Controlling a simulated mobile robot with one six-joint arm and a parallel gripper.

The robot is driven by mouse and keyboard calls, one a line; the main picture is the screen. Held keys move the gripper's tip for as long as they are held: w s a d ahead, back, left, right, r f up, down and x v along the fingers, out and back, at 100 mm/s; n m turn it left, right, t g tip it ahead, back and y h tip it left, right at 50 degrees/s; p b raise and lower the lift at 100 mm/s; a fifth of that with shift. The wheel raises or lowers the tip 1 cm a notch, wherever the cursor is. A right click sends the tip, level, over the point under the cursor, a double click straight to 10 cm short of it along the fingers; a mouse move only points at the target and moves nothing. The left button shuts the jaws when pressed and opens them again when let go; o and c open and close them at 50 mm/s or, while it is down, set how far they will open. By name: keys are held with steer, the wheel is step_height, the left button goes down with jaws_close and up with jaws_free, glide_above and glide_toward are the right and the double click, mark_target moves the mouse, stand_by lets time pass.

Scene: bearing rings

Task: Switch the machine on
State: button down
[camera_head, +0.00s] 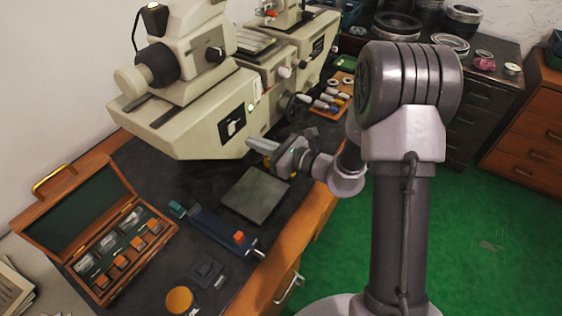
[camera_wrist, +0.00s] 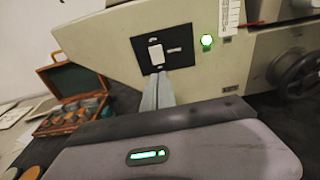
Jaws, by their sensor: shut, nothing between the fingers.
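The beige machine (camera_head: 185,125) stands on the bench at the back left. Its black switch panel (camera_head: 231,124) is on the front face. In the wrist view the panel (camera_wrist: 180,60) carries a white rocker switch (camera_wrist: 156,53) and a smaller part on its right. A round lamp (camera_wrist: 207,40) right of the panel glows green. My gripper (camera_head: 251,142) is shut and empty, its tips pointing at the machine's front. In the wrist view the fingertips (camera_wrist: 158,76) are just below the rocker, over the panel's lower edge. I cannot tell whether they touch it.
A grey plate (camera_head: 255,195) lies on the bench below my gripper. A blue tool (camera_head: 215,230) and an open wooden case (camera_head: 125,255) lie to the left. A handwheel (camera_wrist: 298,72) juts out at right. An orange tray (camera_head: 330,97) holds small parts.

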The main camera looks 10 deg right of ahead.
steer(key=s+d+f+p, duration=0.1)
steer(key=s+d, duration=0.5)
steer(key=shift+d, duration=0.3)
steer(key=shift+s+f, duration=0.1)
